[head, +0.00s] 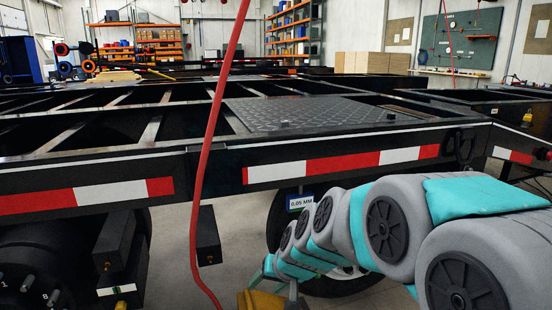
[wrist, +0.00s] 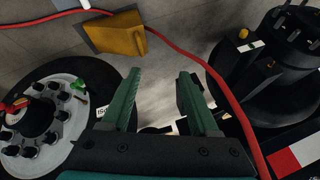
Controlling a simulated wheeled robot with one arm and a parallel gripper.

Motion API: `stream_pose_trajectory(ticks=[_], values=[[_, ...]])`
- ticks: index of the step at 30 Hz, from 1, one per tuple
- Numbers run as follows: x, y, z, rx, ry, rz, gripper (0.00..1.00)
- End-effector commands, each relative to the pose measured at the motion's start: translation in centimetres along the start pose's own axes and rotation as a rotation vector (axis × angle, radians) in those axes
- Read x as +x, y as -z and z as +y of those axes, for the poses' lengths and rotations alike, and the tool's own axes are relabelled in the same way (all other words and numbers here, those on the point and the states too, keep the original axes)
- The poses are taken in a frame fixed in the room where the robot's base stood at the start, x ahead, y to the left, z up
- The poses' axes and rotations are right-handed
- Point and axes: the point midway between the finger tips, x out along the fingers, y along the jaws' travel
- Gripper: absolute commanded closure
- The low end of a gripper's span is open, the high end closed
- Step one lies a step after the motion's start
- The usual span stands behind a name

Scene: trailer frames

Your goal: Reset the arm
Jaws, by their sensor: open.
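My grey and teal arm (head: 385,225) reaches from the right side of the head view down to the front of the black trailer frame (head: 330,150). Its far end is low, near a wheel under the frame. My gripper (wrist: 158,75) shows in the wrist view with its two green fingers apart. Nothing is between the fingers but the view of the floor beyond. In the head view the fingers are too small and partly hidden to make out.
A red hose (head: 210,130) hangs before the frame; it also curves past my gripper in the wrist view (wrist: 215,75). A yellow block (wrist: 122,35) lies on the floor. A wheel with a pale hub (wrist: 45,120) is at left, a black cylinder (wrist: 255,75) at right.

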Motion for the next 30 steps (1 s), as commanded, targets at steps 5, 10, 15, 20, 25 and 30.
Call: stream_pose_trajectory(ticks=[5,10,15,20,25,30], values=[[-5.5,-8.3,3.9,-0.029,-0.081,-0.185,0.39],[-10.7,-16.8,8.3,-0.021,-0.194,-0.374,0.39],[-15.2,-23.5,11.7,0.010,-0.301,-0.521,0.39],[-17.5,-26.7,13.2,0.035,-0.356,-0.594,0.39],[-18.1,-27.4,13.6,0.041,-0.369,-0.608,0.39],[-18.0,-27.3,13.6,0.040,-0.368,-0.608,0.39]])
